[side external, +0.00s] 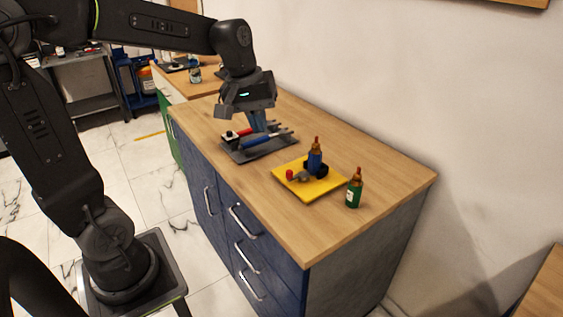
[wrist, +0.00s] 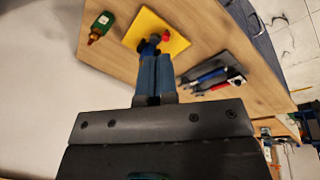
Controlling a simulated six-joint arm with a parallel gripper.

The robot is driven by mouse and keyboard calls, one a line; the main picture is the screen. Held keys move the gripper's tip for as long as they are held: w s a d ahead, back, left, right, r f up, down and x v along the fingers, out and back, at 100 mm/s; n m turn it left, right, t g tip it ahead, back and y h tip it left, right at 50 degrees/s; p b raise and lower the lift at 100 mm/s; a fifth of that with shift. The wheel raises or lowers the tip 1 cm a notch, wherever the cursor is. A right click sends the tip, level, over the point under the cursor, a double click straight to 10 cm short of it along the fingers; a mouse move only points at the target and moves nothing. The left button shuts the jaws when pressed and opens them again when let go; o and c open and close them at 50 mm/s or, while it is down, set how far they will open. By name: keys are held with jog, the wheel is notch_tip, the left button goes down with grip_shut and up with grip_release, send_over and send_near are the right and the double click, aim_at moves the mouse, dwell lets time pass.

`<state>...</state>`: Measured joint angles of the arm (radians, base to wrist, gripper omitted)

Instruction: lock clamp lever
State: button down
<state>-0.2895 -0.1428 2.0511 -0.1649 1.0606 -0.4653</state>
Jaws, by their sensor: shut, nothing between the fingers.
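A yellow plate (side external: 297,187) lies on the wooden counter and carries a small clamp with a dark body (side external: 318,171) and a grey lever (side external: 299,178) ending in a red knob (side external: 289,174). A blue bottle with a brown top (side external: 315,157) stands upright at the clamp; I cannot tell how it is held. In the wrist view the yellow plate (wrist: 176,42) and red knob (wrist: 166,37) show beyond my fingertips, which hide part of the clamp. My gripper (side external: 259,128) is shut and empty, above the tool tray and apart from the clamp.
A dark tray (side external: 240,157) with red- and blue-handled tools lies below my gripper, left of the plate. A green bottle (side external: 354,190) stands right of the plate near the wall side. The counter's right end is clear.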

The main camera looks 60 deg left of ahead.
jog(key=w+a+f+n+g+h, duration=0.1)
jog(key=w+a+f+n, duration=0.4)
jog(key=a, duration=0.3)
jog(key=w+a+f+n+h, duration=0.2)
jog(key=w+a+f+n, duration=0.3)
jog(key=a, duration=0.2)
jog(key=shift+a+n+g, duration=0.3)
jog(key=shift+a+g, duration=0.1)
jog(key=shift+d, duration=0.1)
send_near(298, 175)
jog(key=s+a+f, duration=0.2)
jog(key=f, duration=0.1)
jog(key=s+a+f, duration=0.1)
jog(key=f, duration=0.1)
jog(key=shift+s+a, duration=0.35)
jog(key=shift+s, duration=0.05)
jog(key=d, duration=0.3)
jog(key=shift+w+d, duration=0.1)
jog(key=shift+w, duration=0.15)
jog(key=shift+w+d, duration=0.1)
jog(key=shift+d, duration=0.25)
